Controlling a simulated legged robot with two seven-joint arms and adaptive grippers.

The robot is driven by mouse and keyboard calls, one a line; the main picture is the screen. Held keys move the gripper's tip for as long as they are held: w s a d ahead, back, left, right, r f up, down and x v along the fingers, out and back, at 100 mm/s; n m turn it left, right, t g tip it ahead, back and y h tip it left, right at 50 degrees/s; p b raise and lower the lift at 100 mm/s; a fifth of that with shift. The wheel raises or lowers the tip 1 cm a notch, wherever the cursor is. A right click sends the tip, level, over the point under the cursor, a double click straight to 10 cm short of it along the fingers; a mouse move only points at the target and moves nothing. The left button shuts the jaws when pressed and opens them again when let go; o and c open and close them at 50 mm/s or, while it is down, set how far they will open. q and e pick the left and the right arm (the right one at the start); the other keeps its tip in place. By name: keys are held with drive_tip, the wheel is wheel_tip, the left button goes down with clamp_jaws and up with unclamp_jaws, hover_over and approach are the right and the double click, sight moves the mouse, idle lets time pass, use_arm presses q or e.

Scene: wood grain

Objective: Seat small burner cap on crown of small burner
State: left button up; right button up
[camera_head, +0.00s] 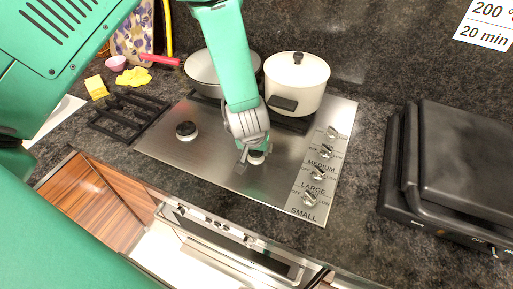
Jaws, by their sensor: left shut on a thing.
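My left gripper (247,160) reaches down from the top over the front middle of the steel cooktop (215,168). It is shut on what looks like the small burner cap, a small dark disc that the fingers mostly hide. It is right at the front burner (258,158), whose dark top and pale rim show just beside the fingers. I cannot tell whether the cap touches the crown or is level on it. Another burner (186,131) with a dark round top sits at the left of the cooktop. My right gripper is not in view.
A white lidded pot (297,84) and a grey pan (207,72) stand at the back. Knobs (318,173) line the cooktop's right side. A black grate (128,114) lies on the counter at left. A black appliance (460,165) stands at right.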

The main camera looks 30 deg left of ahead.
use_arm(q)
drive_tip(key=shift+f, duration=0.2)
idle(0.6)
drive_tip(key=o, duration=1.2)
drive_tip(key=shift+r, duration=0.2)
drive_tip(key=v, duration=1.1)
drive_tip(key=shift+s+d+r, duration=0.1)
drive_tip(key=shift+s+r, duration=0.1)
drive_tip(key=shift+r, duration=0.05)
